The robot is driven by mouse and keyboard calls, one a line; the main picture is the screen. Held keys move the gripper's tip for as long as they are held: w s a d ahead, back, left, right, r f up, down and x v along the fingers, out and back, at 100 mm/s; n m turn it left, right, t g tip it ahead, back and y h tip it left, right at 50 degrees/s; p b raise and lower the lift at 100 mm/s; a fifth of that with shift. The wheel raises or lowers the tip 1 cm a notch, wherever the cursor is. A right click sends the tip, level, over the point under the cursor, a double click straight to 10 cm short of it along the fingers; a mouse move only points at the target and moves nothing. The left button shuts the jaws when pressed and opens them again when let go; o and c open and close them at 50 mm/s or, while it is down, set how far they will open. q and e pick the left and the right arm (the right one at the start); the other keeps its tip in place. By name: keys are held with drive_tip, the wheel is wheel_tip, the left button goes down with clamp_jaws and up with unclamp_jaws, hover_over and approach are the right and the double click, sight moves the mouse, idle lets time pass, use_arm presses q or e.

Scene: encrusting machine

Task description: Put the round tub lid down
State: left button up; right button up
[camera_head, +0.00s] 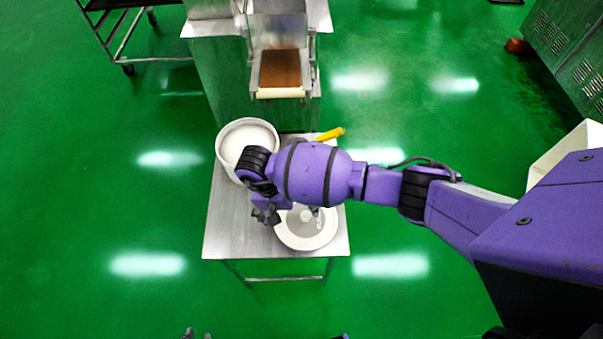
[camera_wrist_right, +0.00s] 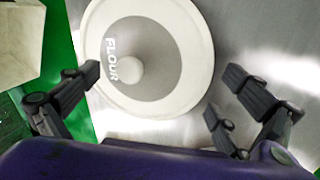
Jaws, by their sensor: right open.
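The round tub lid (camera_head: 307,240) is white with a grey centre, a knob and the word FLOUR. It lies flat on the steel table (camera_head: 232,235), near the table's right edge. In the right wrist view the lid (camera_wrist_right: 195,50) fills the upper middle, knob towards me. My right gripper (camera_head: 284,212) is above the lid's left part; the wrist view shows its fingers (camera_wrist_right: 162,78) wide apart with nothing held. An open round tub (camera_head: 225,150) with white contents stands behind it on the table. Only grey tips of my left gripper (camera_head: 197,334) show at the bottom edge.
A yellow-handled tool (camera_head: 329,134) lies at the table's back right. The machine (camera_head: 220,70) stands just behind the table. A pale bin (camera_head: 562,155) is on the floor to the right. The table's front left is clear.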

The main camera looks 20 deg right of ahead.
drive_tip(key=shift+p+v, duration=0.3)
drive_tip(key=shift+v, duration=0.6)
use_arm(q)
drive_tip(key=shift+r, duration=0.3)
use_arm(e)
drive_tip(key=v, duration=1.1)
drive_tip(key=shift+r, duration=0.2)
